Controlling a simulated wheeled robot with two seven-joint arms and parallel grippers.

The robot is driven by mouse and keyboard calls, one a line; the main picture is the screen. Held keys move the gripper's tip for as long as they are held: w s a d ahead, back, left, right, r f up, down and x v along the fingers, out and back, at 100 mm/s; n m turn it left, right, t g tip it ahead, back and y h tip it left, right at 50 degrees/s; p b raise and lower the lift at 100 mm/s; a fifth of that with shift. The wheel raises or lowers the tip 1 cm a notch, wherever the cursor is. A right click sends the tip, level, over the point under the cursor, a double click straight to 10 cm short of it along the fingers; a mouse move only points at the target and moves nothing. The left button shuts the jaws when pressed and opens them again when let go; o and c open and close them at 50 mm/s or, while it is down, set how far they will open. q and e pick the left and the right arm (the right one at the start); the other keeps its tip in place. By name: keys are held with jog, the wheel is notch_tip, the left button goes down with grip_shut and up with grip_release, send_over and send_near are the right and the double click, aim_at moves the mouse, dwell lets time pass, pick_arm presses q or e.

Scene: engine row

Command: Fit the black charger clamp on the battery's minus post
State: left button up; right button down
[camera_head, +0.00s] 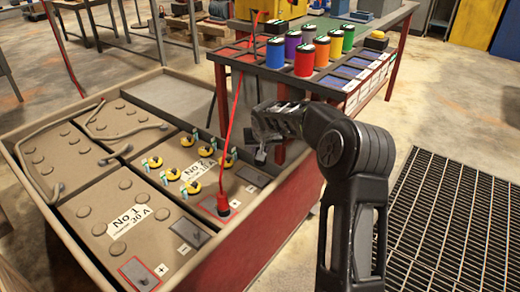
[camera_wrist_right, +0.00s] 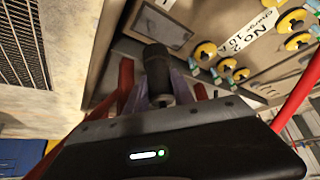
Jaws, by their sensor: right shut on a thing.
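My right gripper (camera_head: 264,128) is shut on the black clamp (camera_wrist_right: 157,72), which stands out between its fingers in the right wrist view. In the head view, the clamp is a small dark shape below the fingers and partly hidden. The gripper is above the right edge of the No 2 battery (camera_head: 207,199). A dark grey plate (camera_head: 255,176) lies at that battery's right corner; it also shows in the wrist view (camera_wrist_right: 163,28), apart from the clamp. A red clamp (camera_head: 222,205) sits at the battery's near corner. I cannot make out the minus post. My left gripper is not in view.
A red cable (camera_head: 233,125) rises from the red clamp toward the bench (camera_head: 398,22). Coloured cans (camera_head: 304,60) stand on the bench. The No 1 battery (camera_head: 128,218) is to the left. The tray's red side wall (camera_head: 268,222) runs below my arm. A floor grate (camera_head: 455,215) lies right.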

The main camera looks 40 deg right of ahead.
aim_at(260, 165)
jog(key=shift+f+b, duration=1)
jog(key=shift+f, duration=0.3)
jog(key=shift+f+b, duration=2)
jog(key=shift+f, duration=0.45)
jog(key=c, duration=1)
grip_release()
jog(key=shift+f, duration=0.1)
jog(key=p+v, duration=0.2)
jog(key=v, duration=0.5)
jog(key=shift+s+a+r, duration=0.1)
jog(key=shift+a+r, duration=0.05)
jog(key=shift+r, duration=0.2)
jog(key=shift+s, duration=0.1)
